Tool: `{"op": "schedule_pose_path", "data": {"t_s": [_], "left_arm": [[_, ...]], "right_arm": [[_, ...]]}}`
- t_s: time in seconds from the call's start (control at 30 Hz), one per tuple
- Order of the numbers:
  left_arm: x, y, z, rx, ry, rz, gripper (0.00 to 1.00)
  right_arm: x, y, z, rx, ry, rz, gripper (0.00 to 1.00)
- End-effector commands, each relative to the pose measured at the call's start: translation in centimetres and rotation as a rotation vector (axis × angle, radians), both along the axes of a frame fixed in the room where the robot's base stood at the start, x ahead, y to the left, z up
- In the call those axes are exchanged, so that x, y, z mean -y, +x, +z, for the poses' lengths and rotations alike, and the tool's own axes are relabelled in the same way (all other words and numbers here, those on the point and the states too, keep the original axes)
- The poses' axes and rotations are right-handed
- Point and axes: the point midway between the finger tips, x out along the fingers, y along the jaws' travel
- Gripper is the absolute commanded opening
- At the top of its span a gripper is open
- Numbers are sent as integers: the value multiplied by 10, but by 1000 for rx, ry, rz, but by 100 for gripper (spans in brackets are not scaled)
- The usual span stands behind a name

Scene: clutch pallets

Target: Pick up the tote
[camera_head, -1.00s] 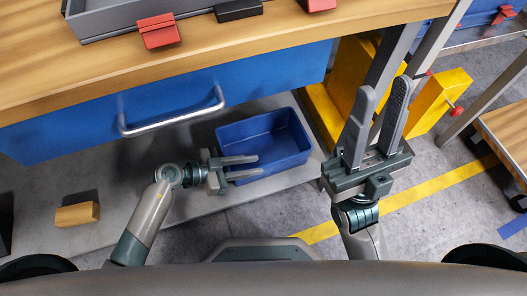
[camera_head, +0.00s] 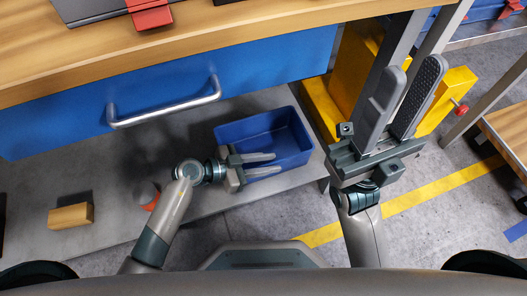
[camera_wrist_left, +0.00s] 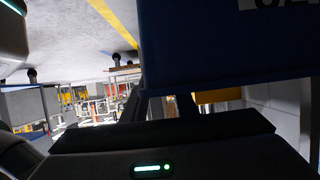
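The tote is a blue open-topped bin (camera_head: 300,135) on the grey lower shelf under the workbench, and it looks empty. My left gripper (camera_head: 276,163) is open at the tote's near left part, its two fingers overlapping the near wall in the head view. I cannot tell whether they touch the wall or straddle it. In the left wrist view the tote's blue wall (camera_wrist_left: 225,50) fills the upper right, with part of a white label at the top. My right gripper (camera_head: 411,70) is open and empty, raised to the right of the tote.
The bench's blue drawer front (camera_head: 190,70) with a metal handle (camera_head: 165,107) overhangs the shelf. A wooden block (camera_head: 71,216) and a small grey-and-red object (camera_head: 148,196) lie at left. Yellow blocks and metal posts stand behind my right gripper.

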Motion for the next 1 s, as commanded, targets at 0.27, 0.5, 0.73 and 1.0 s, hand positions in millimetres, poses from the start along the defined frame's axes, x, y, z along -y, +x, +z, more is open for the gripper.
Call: {"op": "schedule_pose_path", "data": {"t_s": [0.27,0.5,0.73,1.0], "left_arm": [[18,6,-9,-1,1,0,26],[18,6,-8,0,1,0,26],[17,6,-8,0,1,0,16],[17,6,-9,-1,1,0,0]], "right_arm": [[-3,2,1,19,6,11,31],[-2,2,2,17,6,11,31],[-2,2,1,18,5,10,31],[-2,3,1,17,5,9,31]]}}
